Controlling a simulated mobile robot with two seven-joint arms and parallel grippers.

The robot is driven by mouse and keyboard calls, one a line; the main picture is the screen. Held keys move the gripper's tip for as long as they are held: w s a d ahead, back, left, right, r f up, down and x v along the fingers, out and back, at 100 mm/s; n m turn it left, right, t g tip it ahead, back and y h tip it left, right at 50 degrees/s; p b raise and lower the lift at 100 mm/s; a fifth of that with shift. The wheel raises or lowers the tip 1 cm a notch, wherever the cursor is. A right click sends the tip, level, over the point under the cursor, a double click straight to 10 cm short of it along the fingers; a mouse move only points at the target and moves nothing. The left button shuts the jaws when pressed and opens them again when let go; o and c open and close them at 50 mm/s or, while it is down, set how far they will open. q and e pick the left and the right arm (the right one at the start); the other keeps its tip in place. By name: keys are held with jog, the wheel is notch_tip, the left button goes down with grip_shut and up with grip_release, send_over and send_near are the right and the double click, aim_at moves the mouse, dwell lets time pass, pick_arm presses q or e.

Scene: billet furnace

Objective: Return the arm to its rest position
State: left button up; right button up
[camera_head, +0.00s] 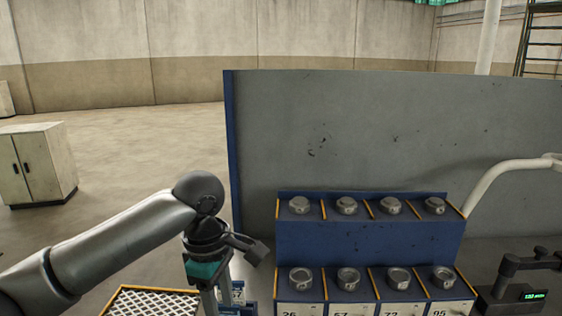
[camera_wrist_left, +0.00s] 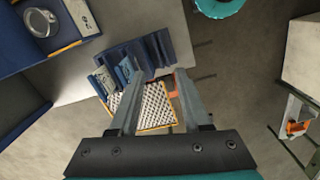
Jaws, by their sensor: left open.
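My left arm (camera_head: 110,240) comes in from the left in the head view, bent at a dark round joint. Its gripper (camera_head: 215,298) hangs downward left of the blue part rack, with its tips cut off or hard to make out at the bottom edge. In the left wrist view the two grey fingers of this gripper (camera_wrist_left: 160,75) stand apart with nothing between them. Beyond them, lower down, lies a tray with a white mesh and orange rim (camera_wrist_left: 143,128), partly hidden by the fingers. My right gripper is not in view.
The blue rack (camera_head: 367,243) holds several metal rings in two rows of compartments. A grey panel (camera_head: 400,130) rises behind it. A device with a green display (camera_head: 533,296) and a pale curved tube (camera_head: 510,175) are at right. A cabinet (camera_head: 38,163) stands on open floor at left.

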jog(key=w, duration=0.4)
pick_arm(q)
jog(key=s+d+f+m+t+h, duration=0.1)
jog(key=s+d+f+m+h, duration=0.1)
jog(key=s+d+f+m, duration=0.3)
jog(key=s+d+f+m+t+h, duration=0.1)
jog(key=s+d+f+m, duration=0.2)
jog(key=f+m, duration=0.35)
jog(key=s+a+f+m+t+y, duration=0.1)
jog(key=s+a+f+m+y, duration=0.35)
jog(key=s+a, duration=0.9)
notch_tip(320, 180, down, 29)
jog(key=m+h+b, duration=0.1)
jog(key=b, duration=0.6)
jog(key=s+a+f+g+b, duration=0.1)
jog(key=s+f+b, duration=0.2)
jog(key=s+f, duration=0.5)
jog(key=s+a+f+g+b, duration=0.1)
jog(key=s+f+b, duration=0.3)
jog(key=s+f, duration=0.5)
notch_tip(320, 180, down, 5)
jog(key=shift+a+f, duration=0.1)
jog(key=shift+a, duration=0.45)
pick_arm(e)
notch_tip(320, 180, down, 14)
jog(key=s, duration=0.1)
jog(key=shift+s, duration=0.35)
